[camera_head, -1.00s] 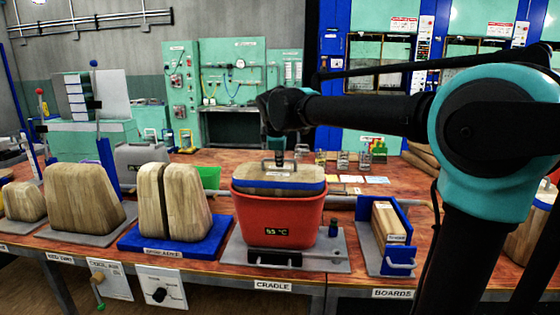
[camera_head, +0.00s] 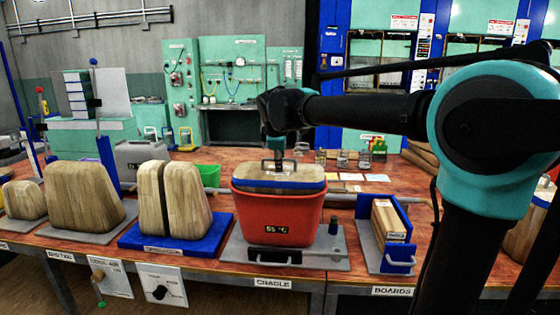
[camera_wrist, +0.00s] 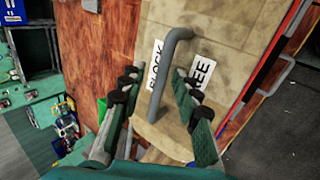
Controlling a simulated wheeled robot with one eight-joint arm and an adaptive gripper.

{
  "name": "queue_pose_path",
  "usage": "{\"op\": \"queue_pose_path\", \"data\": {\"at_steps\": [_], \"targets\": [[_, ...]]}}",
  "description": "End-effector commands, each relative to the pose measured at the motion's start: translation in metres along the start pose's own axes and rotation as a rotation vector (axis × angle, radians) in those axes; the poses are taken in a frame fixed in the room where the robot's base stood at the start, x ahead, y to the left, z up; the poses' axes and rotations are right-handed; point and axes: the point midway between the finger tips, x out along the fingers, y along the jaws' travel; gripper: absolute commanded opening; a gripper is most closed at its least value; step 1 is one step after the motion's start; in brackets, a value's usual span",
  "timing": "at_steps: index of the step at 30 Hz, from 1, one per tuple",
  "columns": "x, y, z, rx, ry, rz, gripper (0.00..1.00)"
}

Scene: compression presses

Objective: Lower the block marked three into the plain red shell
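The wooden block (camera_head: 262,172), with a blue band and a grey handle on top, sits inside the red shell (camera_head: 272,215), its top showing above the rim. The shell reads 55 °C. In the wrist view the block's top (camera_wrist: 225,45) shows labels reading "BLOCK" and "REE", partly hidden by the handle (camera_wrist: 166,75). My gripper (camera_wrist: 159,82) is open, with a finger on each side of the handle and gaps showing. In the head view my gripper (camera_head: 277,143) is just above the handle; its fingertips are unclear.
The shell stands on a grey cradle plate (camera_head: 330,258). A split wooden form on a blue base (camera_head: 222,228) is to the left, and a blue boards rack (camera_head: 399,256) is to the right. A green bin (camera_head: 209,176) and several jars stand behind.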

Motion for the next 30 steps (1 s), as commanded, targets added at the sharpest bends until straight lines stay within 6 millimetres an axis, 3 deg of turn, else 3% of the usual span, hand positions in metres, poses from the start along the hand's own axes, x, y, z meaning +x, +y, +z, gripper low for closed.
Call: {"op": "queue_pose_path", "data": {"at_steps": [7, 21, 30], "targets": [[-0.014, -0.001, 0.000, -0.001, 0.000, -0.001, 0.33], [-0.102, 0.000, 0.000, -0.001, 0.001, 0.001, 0.33], [-0.120, 0.000, 0.000, 0.000, 0.001, 0.001, 0.33]]}}
